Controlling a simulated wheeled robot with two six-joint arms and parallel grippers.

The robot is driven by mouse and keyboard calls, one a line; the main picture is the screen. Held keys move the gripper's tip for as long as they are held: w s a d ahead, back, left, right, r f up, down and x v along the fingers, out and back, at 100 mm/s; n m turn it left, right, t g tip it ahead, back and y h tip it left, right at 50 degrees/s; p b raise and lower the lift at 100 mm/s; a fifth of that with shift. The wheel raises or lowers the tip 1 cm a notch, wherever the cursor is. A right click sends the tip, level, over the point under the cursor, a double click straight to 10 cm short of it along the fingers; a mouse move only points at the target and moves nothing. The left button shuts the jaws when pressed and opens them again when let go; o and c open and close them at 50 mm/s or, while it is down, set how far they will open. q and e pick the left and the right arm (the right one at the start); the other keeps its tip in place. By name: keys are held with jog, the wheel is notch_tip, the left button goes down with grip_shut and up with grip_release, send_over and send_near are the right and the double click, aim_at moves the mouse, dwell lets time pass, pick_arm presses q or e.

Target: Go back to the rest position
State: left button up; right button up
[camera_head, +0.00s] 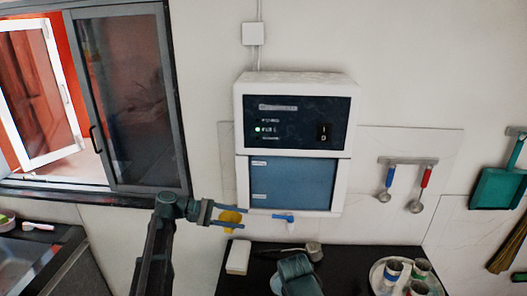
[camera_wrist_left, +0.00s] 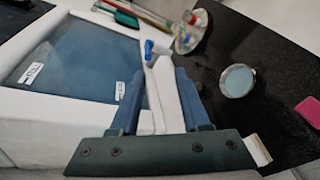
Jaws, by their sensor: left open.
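My left gripper (camera_head: 228,214) reaches in from the left on its dark arm, just below the lower left of the white wall dispenser (camera_head: 345,180). Its two fingers point right and are apart. In the left wrist view the gripper (camera_wrist_left: 158,85) shows both blue-grey fingers, with a white part seen between them. I cannot tell whether they touch it. A small blue tap (camera_head: 284,217) is under the dispenser, to the right of the fingers. A yellow thing (camera_head: 231,227) shows behind the fingers, partly hidden.
A black counter (camera_head: 345,262) lies below, with a white block (camera_head: 238,257), a dark teal shape (camera_head: 297,274) I cannot identify, and a tray (camera_head: 376,276) of cups. A round cup (camera_wrist_left: 237,80) shows in the wrist view. Ladles (camera_head: 415,206) hang right. A window (camera_head: 120,95) is left.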

pick_arm(q)
jog(key=s+d+f+m+g+y+b, duration=0.1)
jog(key=s+d+f+m+g+y, duration=0.15)
jog(key=s+d+f+y, duration=0.35)
jog(key=s+d+f+m+g+y+b, duration=0.1)
jog(key=s+d+f+m+y+b, duration=0.15)
jog(key=s+d+f, duration=0.45)
jog(key=s+a+f+m+y, duration=0.3)
jog(key=s, duration=0.2)
jog(key=s+a+f+m+t+y, duration=0.1)
jog(key=s+a+f+m+y, duration=0.1)
jog(key=s, duration=0.4)
notch_tip(320, 180, down, 2)
jog(key=shift+a+f+m+y+b, duration=0.25)
jog(key=shift+a+m+y+b, duration=0.2)
jog(key=shift+m+y, duration=0.6)
pick_arm(e)
notch_tip(320, 180, down, 5)
jog(key=shift+r, duration=0.15)
pick_arm(q)
jog(key=shift+n, duration=0.25)
